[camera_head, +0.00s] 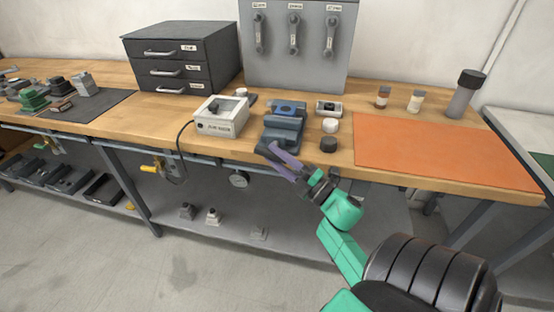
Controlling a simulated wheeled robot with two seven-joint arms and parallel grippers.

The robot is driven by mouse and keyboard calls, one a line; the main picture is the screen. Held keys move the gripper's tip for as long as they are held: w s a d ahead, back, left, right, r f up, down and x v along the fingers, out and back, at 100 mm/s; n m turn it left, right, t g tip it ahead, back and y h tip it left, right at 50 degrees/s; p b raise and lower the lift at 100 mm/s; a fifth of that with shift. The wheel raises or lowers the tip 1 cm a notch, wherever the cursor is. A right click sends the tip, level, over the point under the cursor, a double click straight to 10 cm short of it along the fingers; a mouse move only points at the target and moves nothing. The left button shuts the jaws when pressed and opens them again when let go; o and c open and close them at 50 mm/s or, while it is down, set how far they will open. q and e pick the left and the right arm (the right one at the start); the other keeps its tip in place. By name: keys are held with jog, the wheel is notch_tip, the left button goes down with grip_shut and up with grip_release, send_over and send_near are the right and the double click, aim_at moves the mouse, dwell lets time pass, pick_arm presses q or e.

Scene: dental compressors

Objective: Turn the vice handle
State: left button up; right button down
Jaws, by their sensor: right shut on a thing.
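A blue-grey vice (284,124) stands at the front edge of the wooden workbench, in the middle of the head view. My right gripper (272,151) reaches up from the lower right to the front of the vice. Its purple-grey fingers are shut at the vice's lower front, where the handle would be. The handle itself is hidden by the fingers or too small to make out. My left gripper does not show.
A white box with a cable (222,117) stands just left of the vice. A black round piece (328,144) and a white one (330,125) sit close to its right. An orange mat (430,152) lies further right, clear. Black drawers (180,57) stand behind.

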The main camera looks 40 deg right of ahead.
jog(key=shift+f+m+t+b, duration=0.1)
jog(key=shift+m+t+b, duration=0.25)
jog(key=shift+b, duration=0.2)
jog(key=shift+r, duration=0.2)
jog(key=c, duration=0.8)
grip_release()
jog(key=shift+o, duration=0.4)
jog(key=shift+w+f, duration=0.1)
jog(key=shift+w, duration=0.05)
jog(key=b+v, duration=0.2)
jog(key=v, duration=1.2)
jog(key=shift+s+f+b, duration=0.25)
jog(key=shift+f+b, duration=0.05)
jog(key=shift+b, duration=0.1)
